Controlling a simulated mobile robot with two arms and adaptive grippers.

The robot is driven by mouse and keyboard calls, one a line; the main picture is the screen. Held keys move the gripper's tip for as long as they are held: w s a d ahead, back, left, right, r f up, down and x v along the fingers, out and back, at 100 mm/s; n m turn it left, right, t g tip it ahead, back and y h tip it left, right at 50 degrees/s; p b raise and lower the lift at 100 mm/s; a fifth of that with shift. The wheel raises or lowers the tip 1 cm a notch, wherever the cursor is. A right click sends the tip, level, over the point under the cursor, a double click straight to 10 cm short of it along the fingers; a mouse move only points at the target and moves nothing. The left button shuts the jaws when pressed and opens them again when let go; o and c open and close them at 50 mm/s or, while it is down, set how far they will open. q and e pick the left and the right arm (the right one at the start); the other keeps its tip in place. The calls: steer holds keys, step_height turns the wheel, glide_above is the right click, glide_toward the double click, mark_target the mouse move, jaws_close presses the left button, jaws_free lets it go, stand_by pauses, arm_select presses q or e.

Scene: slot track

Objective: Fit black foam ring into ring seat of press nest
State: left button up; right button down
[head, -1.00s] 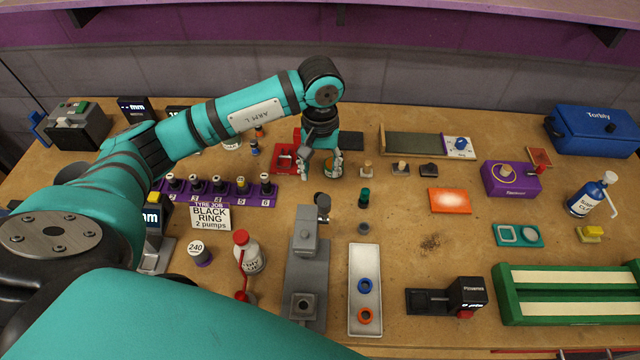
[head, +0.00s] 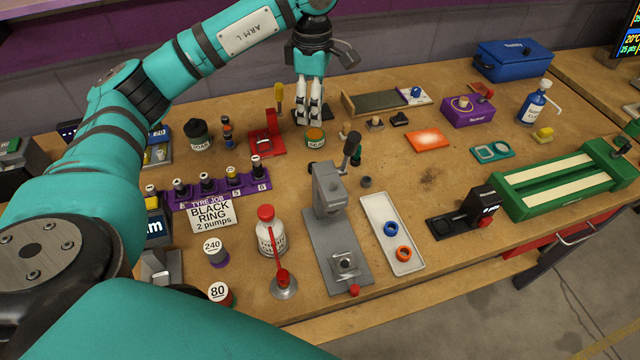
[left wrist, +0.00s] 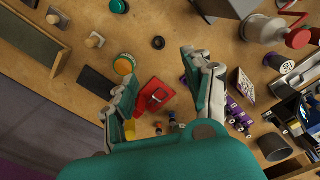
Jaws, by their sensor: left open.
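The black foam ring appears to be the small dark ring (head: 366,181) lying on the bench behind the pale tray. My left gripper (head: 309,120) is open and empty, fingers pointing down just behind a green and orange tin (head: 315,137), apart from the ring. Its spread fingers also show in the left wrist view (left wrist: 158,68). My right gripper is not in view.
The pale tray (head: 378,212) holds a blue ring (head: 391,229) and an orange ring (head: 404,253). A red stand (head: 266,138) is left of my gripper. Small stamps (head: 375,124) lie behind the ring.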

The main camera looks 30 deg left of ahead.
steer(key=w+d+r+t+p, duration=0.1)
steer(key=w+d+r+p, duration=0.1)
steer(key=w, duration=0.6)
arm_select(q)
steer(key=shift+n, duration=0.3)
steer(key=f, duration=1.2)
steer(key=shift+w+d, duration=0.15)
steer(key=shift+w, duration=0.2)
steer(key=shift+f+p, duration=0.15)
steer(key=shift+p, duration=0.15)
steer(key=shift+f, duration=0.35)
steer(key=f+p, duration=0.1)
steer(key=f, duration=0.2)
steer(key=shift+s+a+f+p, duration=0.15)
steer(key=shift+a+f+p, duration=0.05)
steer(key=shift+f+p, duration=0.15)
steer(key=shift+f, duration=0.45)
steer(key=c, duration=0.8)
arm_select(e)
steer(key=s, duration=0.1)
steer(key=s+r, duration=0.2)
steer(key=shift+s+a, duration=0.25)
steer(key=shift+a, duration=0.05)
arm_select(q)
steer(key=shift+c, duration=0.2)
steer(key=shift+r, duration=0.1)
